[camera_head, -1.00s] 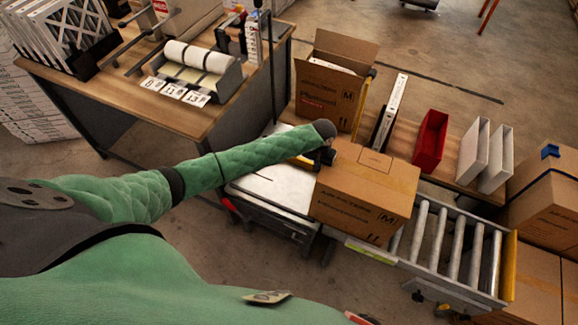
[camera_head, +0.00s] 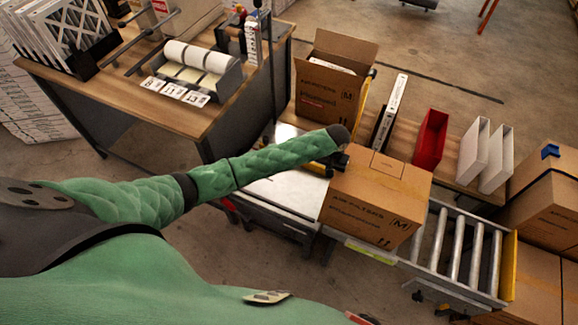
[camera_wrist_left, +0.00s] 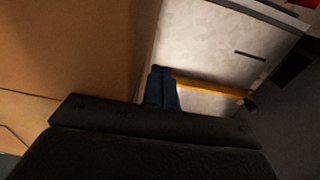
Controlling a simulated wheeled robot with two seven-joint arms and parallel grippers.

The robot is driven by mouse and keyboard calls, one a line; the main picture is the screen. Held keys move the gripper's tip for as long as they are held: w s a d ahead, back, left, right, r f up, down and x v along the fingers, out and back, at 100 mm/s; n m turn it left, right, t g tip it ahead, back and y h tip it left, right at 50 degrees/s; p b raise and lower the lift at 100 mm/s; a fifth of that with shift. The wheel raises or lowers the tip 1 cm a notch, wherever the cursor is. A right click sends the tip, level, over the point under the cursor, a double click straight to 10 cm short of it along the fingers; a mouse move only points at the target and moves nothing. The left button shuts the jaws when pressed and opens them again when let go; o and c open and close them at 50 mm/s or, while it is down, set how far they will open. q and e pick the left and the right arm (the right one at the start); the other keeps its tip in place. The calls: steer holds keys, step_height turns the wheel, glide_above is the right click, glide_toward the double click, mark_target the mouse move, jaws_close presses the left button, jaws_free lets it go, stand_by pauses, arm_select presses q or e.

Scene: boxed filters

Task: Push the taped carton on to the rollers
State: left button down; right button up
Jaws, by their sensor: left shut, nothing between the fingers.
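The taped carton (camera_head: 375,200) is closed and stands upright in the head view, partly over the white-topped table (camera_head: 285,195) and partly over the near end of the rollers (camera_head: 460,248). My left gripper (camera_head: 335,158) is at the carton's left side, shut with nothing in it; my own wrist hides part of it. In the left wrist view the gripper (camera_wrist_left: 162,88) shows dark fingertips beside the carton's brown face (camera_wrist_left: 75,50). I cannot tell whether the fingertips touch it. My right gripper is not in view.
An open carton (camera_head: 335,85) stands behind. A red bin (camera_head: 431,138) and white holders (camera_head: 475,150) line the bench behind the rollers. Stacked cartons (camera_head: 548,200) stand beyond the rollers' right end. The far rollers are clear.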

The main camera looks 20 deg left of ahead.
arm_select(q)
steer(key=d, duration=0.3)
steer(key=s+d+f, duration=0.1)
steer(key=shift+d, duration=0.15)
steer(key=shift+w, duration=0.1)
steer(key=d, duration=0.5)
steer(key=shift+r, duration=0.2)
stand_by(0.4)
steer(key=shift+d, duration=0.1)
